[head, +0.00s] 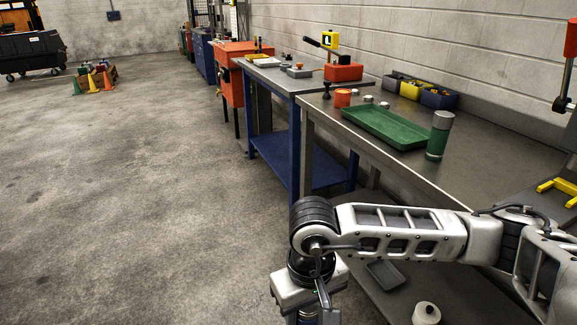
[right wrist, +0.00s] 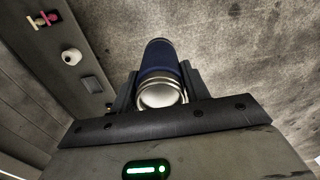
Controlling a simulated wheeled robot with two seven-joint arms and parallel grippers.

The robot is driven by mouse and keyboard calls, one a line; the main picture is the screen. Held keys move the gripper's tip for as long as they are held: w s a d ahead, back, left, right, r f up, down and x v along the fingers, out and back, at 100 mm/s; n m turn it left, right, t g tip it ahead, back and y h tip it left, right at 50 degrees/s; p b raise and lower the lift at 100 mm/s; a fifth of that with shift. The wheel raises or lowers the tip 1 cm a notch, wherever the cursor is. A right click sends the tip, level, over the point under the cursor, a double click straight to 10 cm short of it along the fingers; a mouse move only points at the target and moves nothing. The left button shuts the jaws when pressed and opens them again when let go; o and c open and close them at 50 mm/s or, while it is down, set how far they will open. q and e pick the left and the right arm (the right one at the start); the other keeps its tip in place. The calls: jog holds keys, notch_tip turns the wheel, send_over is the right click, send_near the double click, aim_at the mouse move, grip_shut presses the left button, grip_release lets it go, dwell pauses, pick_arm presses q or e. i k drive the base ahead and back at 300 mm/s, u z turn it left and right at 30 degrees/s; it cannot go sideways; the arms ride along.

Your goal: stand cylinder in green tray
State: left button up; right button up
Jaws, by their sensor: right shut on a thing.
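The green tray (head: 372,128) lies on the metal workbench in the head view, and it looks empty. My right gripper (head: 308,313) is low in the head view, in front of the bench and away from the tray, with its fingers cut off by the bottom edge. In the right wrist view my right gripper (right wrist: 160,92) is shut on a dark blue cylinder (right wrist: 158,58) with a silver end. My left gripper is in neither view.
A green cylinder (head: 438,137) with a grey top stands on the bench beside the tray's right end. An orange cup (head: 342,98) and small grey pieces are behind the tray. Bins (head: 438,98) stand against the wall. The lower shelf holds a white jar (head: 426,313).

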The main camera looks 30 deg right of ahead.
aim_at(379, 128)
jog(key=u, duration=0.1)
jog(key=i, duration=1.9)
jog(key=z, duration=1.3)
jog(key=i, duration=0.95)
jog(key=z, duration=1.05)
